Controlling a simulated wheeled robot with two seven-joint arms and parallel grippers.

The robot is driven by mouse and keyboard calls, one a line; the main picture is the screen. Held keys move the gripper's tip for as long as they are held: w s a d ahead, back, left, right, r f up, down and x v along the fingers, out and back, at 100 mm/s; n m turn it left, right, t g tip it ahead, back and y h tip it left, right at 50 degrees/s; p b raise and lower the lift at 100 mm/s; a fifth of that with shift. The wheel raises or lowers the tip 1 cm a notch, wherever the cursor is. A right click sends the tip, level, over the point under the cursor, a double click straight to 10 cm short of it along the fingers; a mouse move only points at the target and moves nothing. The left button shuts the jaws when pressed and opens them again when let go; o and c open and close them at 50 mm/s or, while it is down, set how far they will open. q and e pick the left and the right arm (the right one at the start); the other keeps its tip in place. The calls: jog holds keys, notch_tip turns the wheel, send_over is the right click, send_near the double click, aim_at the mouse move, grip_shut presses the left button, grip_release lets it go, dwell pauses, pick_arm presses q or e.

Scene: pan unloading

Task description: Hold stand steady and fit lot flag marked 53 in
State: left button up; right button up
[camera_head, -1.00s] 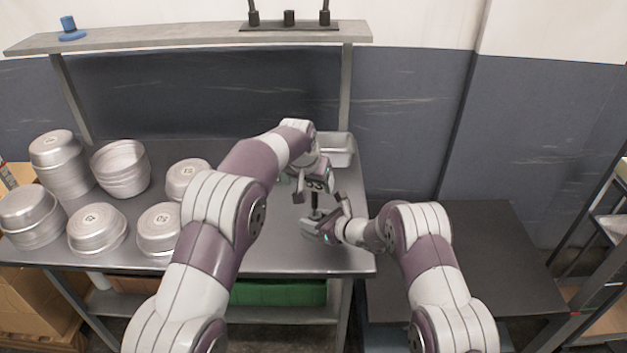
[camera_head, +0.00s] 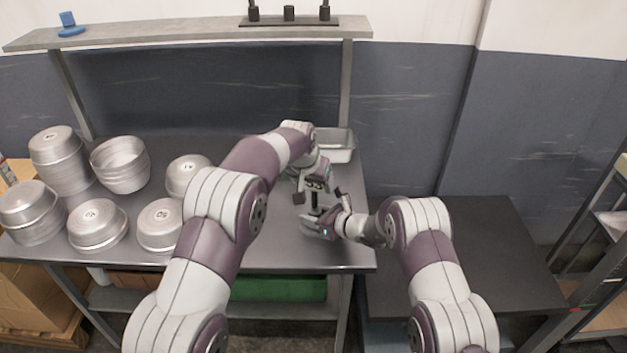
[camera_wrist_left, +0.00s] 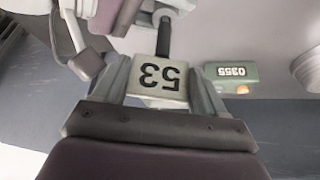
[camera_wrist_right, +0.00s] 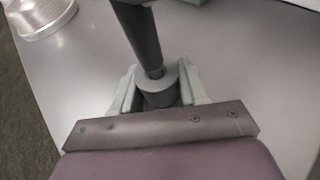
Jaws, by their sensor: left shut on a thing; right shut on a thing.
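The white lot flag marked 53 (camera_wrist_left: 158,78) is between the fingers of my left gripper (camera_wrist_left: 160,88), its number upside down in the left wrist view. A dark post (camera_wrist_left: 164,38) runs from the flag towards the stand. My left gripper also shows in the head view (camera_head: 314,196), just above my right gripper (camera_head: 322,226). My right gripper (camera_wrist_right: 158,92) is shut around the grey round stand (camera_wrist_right: 157,88), which stands on the table. The dark post (camera_wrist_right: 143,38) rises from the stand's top. I cannot tell how deep it sits in the socket.
A metal tray (camera_head: 335,143) lies at the back right. A green box with a number display (camera_wrist_left: 232,72) is near the flag. A shelf (camera_head: 190,37) spans the back.

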pick_arm(q)
jog(key=shift+f, duration=0.55)
pick_arm(e)
jog(key=shift+s+f, duration=0.15)
jog(key=shift+f, duration=0.25)
pick_arm(q)
jog(key=o, duration=1.2)
jog(key=shift+d, duration=0.15)
pick_arm(e)
jog(key=o, duration=1.2)
pick_arm(q)
jog(key=v, duration=1.2)
jog(key=shift+a, duration=0.25)
pick_arm(e)
jog(key=shift+o, duration=0.2)
